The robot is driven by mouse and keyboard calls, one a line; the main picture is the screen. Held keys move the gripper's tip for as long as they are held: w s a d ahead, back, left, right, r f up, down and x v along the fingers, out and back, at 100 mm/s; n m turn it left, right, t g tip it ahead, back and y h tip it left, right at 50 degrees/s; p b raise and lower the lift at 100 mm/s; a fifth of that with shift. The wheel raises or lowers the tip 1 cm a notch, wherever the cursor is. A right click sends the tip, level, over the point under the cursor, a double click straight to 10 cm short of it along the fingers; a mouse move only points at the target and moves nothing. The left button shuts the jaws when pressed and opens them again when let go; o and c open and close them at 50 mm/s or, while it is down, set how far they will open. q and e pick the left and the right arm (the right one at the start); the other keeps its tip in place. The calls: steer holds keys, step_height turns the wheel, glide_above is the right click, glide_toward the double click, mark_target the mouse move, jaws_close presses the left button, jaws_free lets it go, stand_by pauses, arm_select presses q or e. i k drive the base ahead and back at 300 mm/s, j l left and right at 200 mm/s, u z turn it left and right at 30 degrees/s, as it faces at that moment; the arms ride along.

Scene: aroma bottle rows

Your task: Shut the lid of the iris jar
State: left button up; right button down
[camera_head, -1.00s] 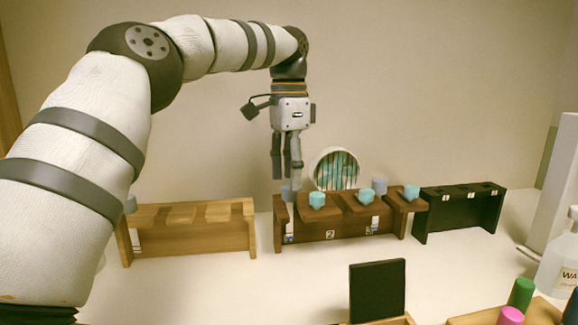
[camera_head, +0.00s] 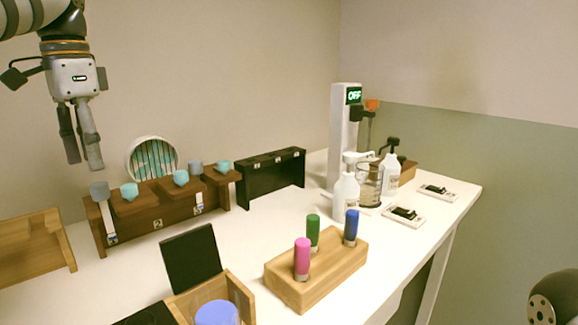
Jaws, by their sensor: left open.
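I cannot tell for sure which thing is the iris jar. A round blue-violet top (camera_head: 217,313) shows at the bottom edge, partly cut off, inside an open wooden box (camera_head: 241,297). A dark square panel (camera_head: 191,259) stands upright at the back of this box. My left gripper (camera_head: 84,165) is open and empty, fingers pointing down. It hangs by the left end of the brown rack (camera_head: 157,225), just above a grey cap (camera_head: 99,189) in this view.
The rack holds teal caps (camera_head: 181,177). A black rack (camera_head: 271,177) stands to its right. A wooden block (camera_head: 318,270) holds pink, green and blue capped vials. White bottles (camera_head: 346,197), a beaker (camera_head: 369,184) and a white tower (camera_head: 343,135) stand farther right. Table between racks and block is clear.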

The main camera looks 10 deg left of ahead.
mark_target(190, 258)
steer(key=k+l, duration=0.5)
steer(key=l, duration=0.15)
steer(key=k+l, duration=0.5)
steer(key=l, duration=0.2)
